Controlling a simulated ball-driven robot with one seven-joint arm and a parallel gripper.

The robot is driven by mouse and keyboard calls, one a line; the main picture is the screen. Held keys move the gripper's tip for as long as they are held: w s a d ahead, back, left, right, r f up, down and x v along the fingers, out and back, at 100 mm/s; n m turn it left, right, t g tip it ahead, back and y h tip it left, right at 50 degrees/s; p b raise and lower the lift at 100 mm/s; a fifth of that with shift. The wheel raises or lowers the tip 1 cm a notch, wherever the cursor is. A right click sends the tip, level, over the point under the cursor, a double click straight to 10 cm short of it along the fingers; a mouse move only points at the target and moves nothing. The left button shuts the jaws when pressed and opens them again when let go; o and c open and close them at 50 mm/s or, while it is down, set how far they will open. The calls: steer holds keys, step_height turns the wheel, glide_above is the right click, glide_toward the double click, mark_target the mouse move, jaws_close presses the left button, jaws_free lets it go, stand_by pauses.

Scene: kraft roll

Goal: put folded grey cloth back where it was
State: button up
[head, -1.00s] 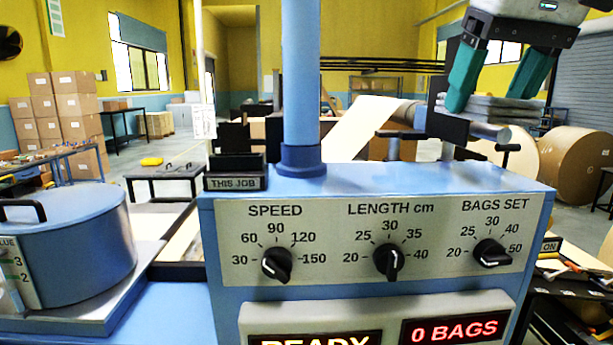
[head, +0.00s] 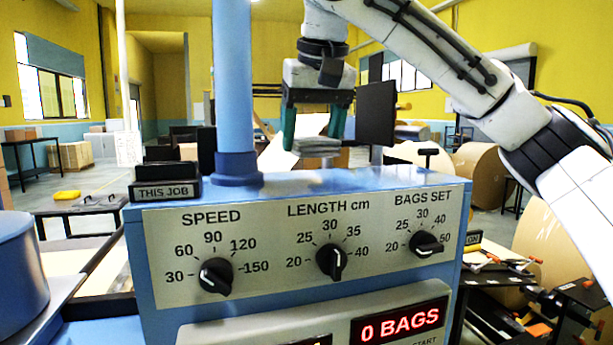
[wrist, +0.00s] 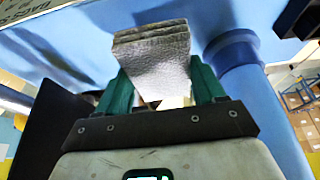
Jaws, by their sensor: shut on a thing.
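My gripper (head: 317,130) has green fingers and is shut on the folded grey cloth (head: 318,147). In the head view it points down beyond the top of the blue machine (head: 285,190), to the right of the blue column (head: 233,90). The cloth appears just above the machine's far top edge, and I cannot tell whether it touches anything. In the wrist view the layered cloth (wrist: 155,58) sticks out between the fingers (wrist: 160,95), with the blue column (wrist: 240,65) close on the right.
A dark upright panel (head: 376,113) stands just right of my gripper. The THIS JOB holder (head: 165,188) sits left of the column. The machine's front has dials and a red 0 BAGS display (head: 401,322). Brown paper rolls (head: 478,160) stand behind at right.

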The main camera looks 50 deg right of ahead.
mark_target(307, 183)
steer(key=shift+w+d+f, duration=0.2)
steer(key=shift+w+f, duration=0.3)
steer(key=shift+f, duration=0.25)
steer(key=shift+w+f+b, duration=0.15)
steer(key=shift+f+b, duration=1.3)
steer(key=shift+f, duration=0.15)
steer(key=shift+f, duration=0.15)
steer(key=o, duration=0.9)
steer(key=shift+o, duration=0.2)
steer(key=shift+r, duration=0.4)
steer(key=p+v, duration=0.7)
steer(key=v, duration=0.4)
steer(key=shift+s+a+r, duration=0.15)
steer(key=shift+s+r, duration=0.05)
steer(key=shift+r, duration=0.05)
